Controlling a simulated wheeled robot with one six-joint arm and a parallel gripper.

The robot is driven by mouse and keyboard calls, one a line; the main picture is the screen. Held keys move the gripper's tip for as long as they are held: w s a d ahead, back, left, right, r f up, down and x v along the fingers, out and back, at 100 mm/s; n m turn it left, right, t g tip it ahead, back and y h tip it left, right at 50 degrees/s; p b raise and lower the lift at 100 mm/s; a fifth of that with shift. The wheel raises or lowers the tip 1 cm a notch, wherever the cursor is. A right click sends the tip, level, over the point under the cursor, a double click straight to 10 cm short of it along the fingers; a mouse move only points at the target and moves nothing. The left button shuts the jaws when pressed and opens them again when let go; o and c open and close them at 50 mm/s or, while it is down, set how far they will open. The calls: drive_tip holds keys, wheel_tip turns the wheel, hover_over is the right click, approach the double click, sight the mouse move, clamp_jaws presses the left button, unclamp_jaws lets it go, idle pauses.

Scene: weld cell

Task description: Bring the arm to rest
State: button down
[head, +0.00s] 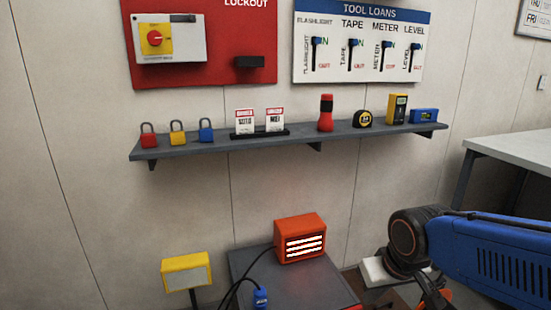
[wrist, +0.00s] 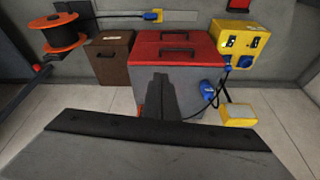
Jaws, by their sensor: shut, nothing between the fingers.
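My arm (head: 490,258), blue with a dark round joint, reaches in from the right edge in the head view, below the shelf's right end and in front of the wall. My gripper (wrist: 160,76) shows in the wrist view as dark fingers closed together, with nothing between them. In that picture its tips overlap the front of a grey cabinet with a red top (wrist: 178,44); I cannot tell the gap. In the head view the gripper is not clearly visible.
A wall shelf (head: 290,140) carries padlocks, tags, a red flashlight (head: 326,113), a tape and meters. An orange heater (head: 300,238) stands on a grey top. A yellow lamp (head: 187,272) is left of it. A pale table (head: 510,145) is at right. A cable reel (wrist: 62,33) is at far left.

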drive_tip(key=s+d+r+m+t, duration=0.1)
drive_tip(key=s+d+r, duration=0.2)
drive_tip(key=s+d, duration=0.4)
drive_tip(key=shift+s+m+h, duration=0.4)
drive_tip(key=shift+s, duration=0.2)
drive_tip(key=shift+r, duration=0.1)
